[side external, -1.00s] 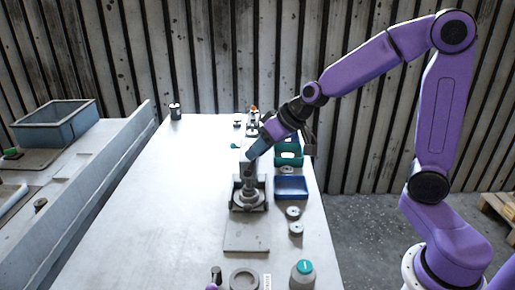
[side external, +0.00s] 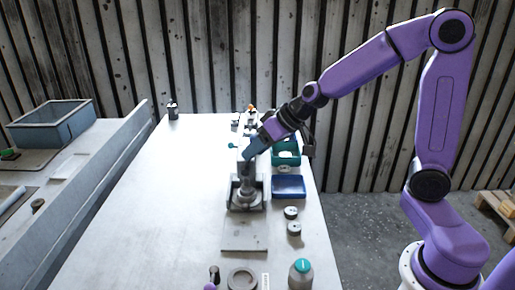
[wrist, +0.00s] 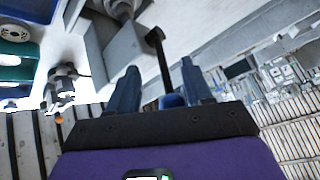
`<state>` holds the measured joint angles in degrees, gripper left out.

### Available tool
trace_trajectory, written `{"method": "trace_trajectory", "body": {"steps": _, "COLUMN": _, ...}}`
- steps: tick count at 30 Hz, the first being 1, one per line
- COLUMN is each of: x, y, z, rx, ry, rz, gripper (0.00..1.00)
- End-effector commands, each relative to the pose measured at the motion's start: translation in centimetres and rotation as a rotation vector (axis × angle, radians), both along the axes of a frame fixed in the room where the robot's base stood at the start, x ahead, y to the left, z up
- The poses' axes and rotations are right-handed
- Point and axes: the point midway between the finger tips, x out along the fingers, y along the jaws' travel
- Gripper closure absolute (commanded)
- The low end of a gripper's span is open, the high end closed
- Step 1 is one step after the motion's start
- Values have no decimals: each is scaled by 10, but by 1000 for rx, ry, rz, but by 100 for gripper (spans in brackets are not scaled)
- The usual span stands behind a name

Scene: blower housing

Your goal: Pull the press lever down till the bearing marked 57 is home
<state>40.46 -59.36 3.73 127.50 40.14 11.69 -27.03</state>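The grey press (side external: 247,205) stands on the table, its upper part partly hidden behind my gripper (side external: 250,152). In the wrist view, the press lever (wrist: 160,52) is a dark rod with a blue knob (wrist: 173,101) at its end. The two blue fingers of my gripper (wrist: 160,85) are apart, and the knob lies between them, nearer the right finger. A gap shows on the left side of the knob; whether the right finger touches it I cannot tell. I cannot make out the bearing marked 57 or any number.
A green bin (side external: 286,157) and a blue bin (side external: 289,187) stand right of the press. Round parts (side external: 291,212), a teal-capped bottle (side external: 301,274) and a grey ring (side external: 242,280) lie nearer the front.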

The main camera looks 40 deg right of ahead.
Motion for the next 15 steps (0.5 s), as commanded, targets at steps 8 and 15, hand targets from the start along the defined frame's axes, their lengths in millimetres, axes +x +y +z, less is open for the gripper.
{"method": "trace_trajectory", "body": {"steps": 8, "x": -3, "y": -2, "z": 6, "rx": 1, "ry": -3, "rz": 0, "gripper": 51}}
{"method": "trace_trajectory", "body": {"steps": 15, "x": -18, "y": -11, "z": 26, "rx": 0, "ry": -5, "rz": 0, "gripper": 51}}
